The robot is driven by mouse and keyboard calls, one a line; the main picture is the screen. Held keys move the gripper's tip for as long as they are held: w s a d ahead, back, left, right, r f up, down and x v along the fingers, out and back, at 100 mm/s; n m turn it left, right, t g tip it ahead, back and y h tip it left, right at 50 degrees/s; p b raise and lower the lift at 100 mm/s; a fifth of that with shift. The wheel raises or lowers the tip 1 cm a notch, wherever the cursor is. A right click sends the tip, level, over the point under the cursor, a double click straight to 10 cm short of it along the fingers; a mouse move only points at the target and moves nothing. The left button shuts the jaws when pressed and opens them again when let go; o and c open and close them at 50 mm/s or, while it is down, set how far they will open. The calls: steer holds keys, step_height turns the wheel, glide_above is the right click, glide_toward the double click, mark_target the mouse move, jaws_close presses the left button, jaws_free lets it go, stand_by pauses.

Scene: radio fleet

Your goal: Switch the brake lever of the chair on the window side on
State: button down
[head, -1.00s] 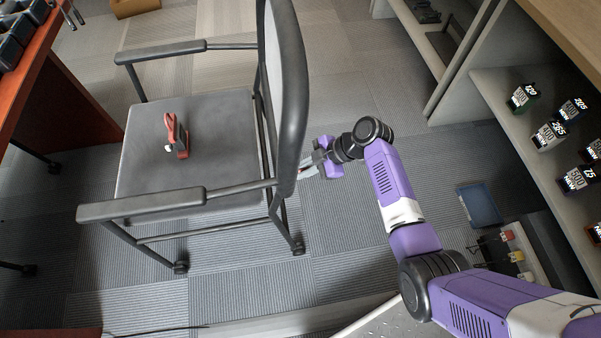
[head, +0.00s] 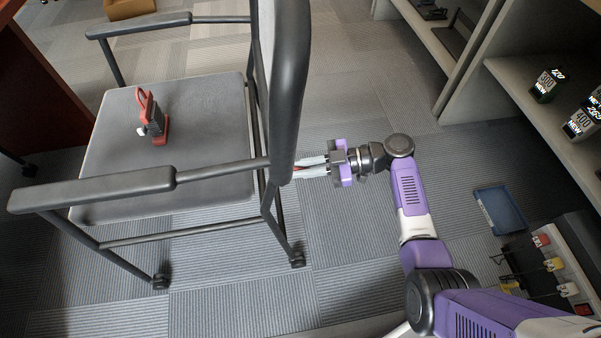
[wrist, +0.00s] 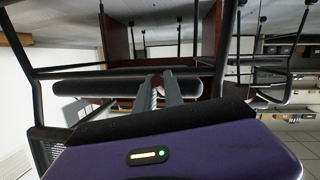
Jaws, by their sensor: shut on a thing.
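The grey chair (head: 165,190) with black armrests stands left of centre in the head view, its tall backrest (head: 290,80) toward my arm. My gripper (head: 302,168) reaches in from the right at the lower end of the backrest, fingers pointing left. A thin red part, seemingly the brake lever (head: 299,168), shows between the fingers, which are shut on it. Its far end is hidden behind the chair frame. In the wrist view, the two fingers (wrist: 163,85) stand close together in front of a dark horizontal armrest bar (wrist: 105,82). The lever's on or off position cannot be told.
A red-and-black device (head: 153,120) lies on the seat. Shelves (head: 530,85) with small boxed items stand at the right. A blue tray (head: 500,210) lies on the floor below them.

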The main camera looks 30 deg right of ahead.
steer(key=shift+a+f, duration=0.1)
steer(key=shift+f, duration=0.05)
stand_by(0.4)
steer(key=c, duration=1.5)
jaws_free()
steer(key=shift+o, duration=0.2)
steer(key=p+v, duration=0.1)
steer(key=v, duration=0.7)
steer(key=shift+f, duration=0.1)
